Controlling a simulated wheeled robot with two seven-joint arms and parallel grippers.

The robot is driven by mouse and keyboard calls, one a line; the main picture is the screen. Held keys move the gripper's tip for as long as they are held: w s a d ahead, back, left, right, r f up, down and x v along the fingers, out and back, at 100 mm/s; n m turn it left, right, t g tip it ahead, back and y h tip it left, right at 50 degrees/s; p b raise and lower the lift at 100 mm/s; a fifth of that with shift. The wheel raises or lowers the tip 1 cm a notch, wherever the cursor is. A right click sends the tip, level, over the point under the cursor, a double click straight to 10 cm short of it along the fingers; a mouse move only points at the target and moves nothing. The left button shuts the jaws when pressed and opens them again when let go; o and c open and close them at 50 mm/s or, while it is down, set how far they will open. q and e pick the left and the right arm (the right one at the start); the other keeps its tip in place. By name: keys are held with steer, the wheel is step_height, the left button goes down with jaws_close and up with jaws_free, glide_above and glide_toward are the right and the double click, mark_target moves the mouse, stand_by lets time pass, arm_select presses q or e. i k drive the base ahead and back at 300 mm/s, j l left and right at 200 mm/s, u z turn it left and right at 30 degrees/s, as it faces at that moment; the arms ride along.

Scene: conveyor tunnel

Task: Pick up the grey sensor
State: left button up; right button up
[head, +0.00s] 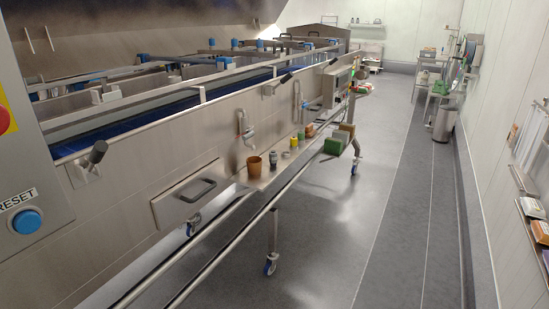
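A small dark grey upright object (273,160), which looks like the grey sensor, stands on the narrow steel ledge (262,184) along the side of the conveyor. It is just right of a brown cup (254,167). It is small in the picture and its details cannot be made out. Neither of my grippers shows in the head view.
A yellow item (294,142), a green block (333,146) and a brown block (345,131) sit farther along the ledge. Steel rails (235,243) run along the conveyor's near side. A caster leg (271,262) stands below. The grey floor (345,235) to the right is clear.

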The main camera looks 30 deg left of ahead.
mark_target(273, 156)
steer(key=i+u, duration=0.15)
steer(key=u, duration=0.2)
steer(key=i+u, duration=0.1)
steer(key=u, duration=0.3)
